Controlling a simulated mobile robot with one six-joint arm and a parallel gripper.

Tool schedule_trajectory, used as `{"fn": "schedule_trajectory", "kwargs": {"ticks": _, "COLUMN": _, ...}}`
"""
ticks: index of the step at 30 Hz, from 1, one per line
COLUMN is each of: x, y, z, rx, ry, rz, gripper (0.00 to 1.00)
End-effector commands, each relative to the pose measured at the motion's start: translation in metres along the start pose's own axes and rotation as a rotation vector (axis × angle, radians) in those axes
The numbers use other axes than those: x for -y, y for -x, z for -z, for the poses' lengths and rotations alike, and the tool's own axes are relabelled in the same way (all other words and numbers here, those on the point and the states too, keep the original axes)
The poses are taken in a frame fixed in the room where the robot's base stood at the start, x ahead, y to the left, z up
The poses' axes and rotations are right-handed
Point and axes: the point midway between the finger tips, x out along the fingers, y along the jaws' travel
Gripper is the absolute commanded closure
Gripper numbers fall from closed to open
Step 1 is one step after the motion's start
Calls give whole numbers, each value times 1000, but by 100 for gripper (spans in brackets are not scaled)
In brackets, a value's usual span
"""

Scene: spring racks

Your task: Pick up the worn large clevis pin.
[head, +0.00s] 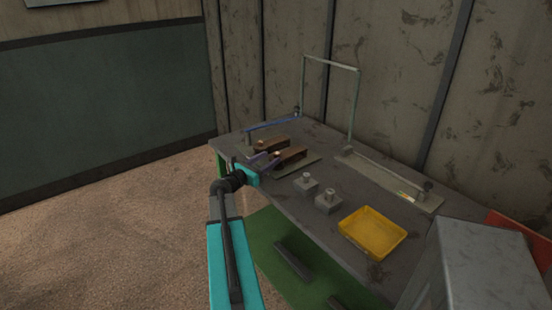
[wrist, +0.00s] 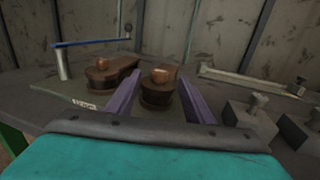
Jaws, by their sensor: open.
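Two brown shackle-like parts stand on a flat plate, each with a copper-coloured pin head on top. The right one's pin head (wrist: 163,75) and body (wrist: 155,97) show between my fingers in the wrist view; the left pin head (wrist: 102,62) is outside them. I cannot tell from the pictures which pin is the worn large one. My gripper (head: 264,162) is open, its two purple fingers on either side of the right brown part (head: 291,157). Contact with it cannot be made out. The pin shafts are hidden inside the brown parts.
Two grey blocks with upright grey pins (head: 306,183) (head: 327,201) stand right of my gripper. A yellow tray (head: 372,233) lies farther right on the grey bench. A blue bar (head: 271,125) stands at the back left, a thin frame (head: 356,105) at the back.

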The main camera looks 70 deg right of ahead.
Motion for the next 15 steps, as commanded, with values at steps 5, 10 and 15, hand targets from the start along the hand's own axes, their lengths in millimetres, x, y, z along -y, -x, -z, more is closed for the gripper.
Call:
{"fn": "schedule_trajectory", "kwargs": {"ticks": 5, "x": 0, "y": -6, "z": 0, "rx": 0, "ry": 0, "rz": 0, "gripper": 53}}
{"fn": "schedule_trajectory", "kwargs": {"ticks": 10, "x": 0, "y": -6, "z": 0, "rx": 0, "ry": 0, "rz": 0, "gripper": 53}}
{"fn": "schedule_trajectory", "kwargs": {"ticks": 15, "x": 0, "y": -7, "z": 0, "rx": 0, "ry": 0, "rz": 0, "gripper": 53}}
